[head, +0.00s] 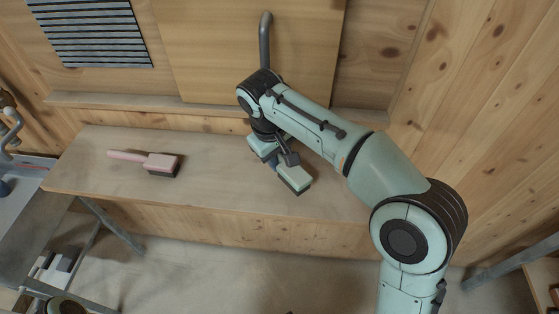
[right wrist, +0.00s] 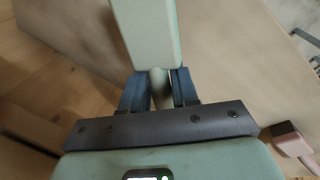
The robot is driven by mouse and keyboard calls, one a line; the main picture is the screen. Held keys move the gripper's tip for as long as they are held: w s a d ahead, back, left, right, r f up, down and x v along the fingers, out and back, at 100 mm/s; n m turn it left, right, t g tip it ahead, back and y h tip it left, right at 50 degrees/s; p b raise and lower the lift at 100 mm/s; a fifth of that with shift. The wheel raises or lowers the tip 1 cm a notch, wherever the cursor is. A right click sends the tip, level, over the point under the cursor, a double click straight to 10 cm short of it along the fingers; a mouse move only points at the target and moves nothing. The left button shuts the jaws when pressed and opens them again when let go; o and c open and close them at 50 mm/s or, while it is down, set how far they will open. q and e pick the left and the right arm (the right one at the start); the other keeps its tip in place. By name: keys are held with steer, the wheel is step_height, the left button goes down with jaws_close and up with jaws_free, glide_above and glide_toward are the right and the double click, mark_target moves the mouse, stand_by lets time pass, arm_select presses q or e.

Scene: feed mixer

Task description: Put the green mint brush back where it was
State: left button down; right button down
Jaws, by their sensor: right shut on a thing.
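The mint green brush (head: 294,177) is at the right part of the wooden bench, its dark bristle side just showing below its block. My right gripper (head: 277,160) is shut on the brush's handle, reaching in from the right over the bench. In the right wrist view the handle sits between the two blue-grey fingers (right wrist: 160,92), and the green block (right wrist: 147,35) extends ahead of them. I cannot tell whether the bristles touch the bench.
A pink brush (head: 161,163) lies on the left part of the bench (head: 220,185); it also shows in the right wrist view (right wrist: 293,140). The bench between the brushes is clear. A wooden panel with a grey handle (head: 265,40) stands behind. A metal sink (head: 25,178) is at the left.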

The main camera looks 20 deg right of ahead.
mark_target(279, 164)
steer(key=shift+w+d, duration=0.25)
steer(key=shift+w, duration=0.1)
steer(key=shift+f, duration=0.15)
steer(key=shift+f+b, duration=0.5)
steer(key=shift+f, duration=1.1)
steer(key=shift+f, duration=0.15)
steer(key=c, duration=0.8)
jaws_free()
steer(key=shift+c, duration=0.2)
step_height(279, 164, up, 12)
steer(key=a+p, duration=0.2)
steer(key=p, duration=0.1)
steer(key=shift+s+a, duration=0.15)
steer(key=shift+s, duration=0.25)
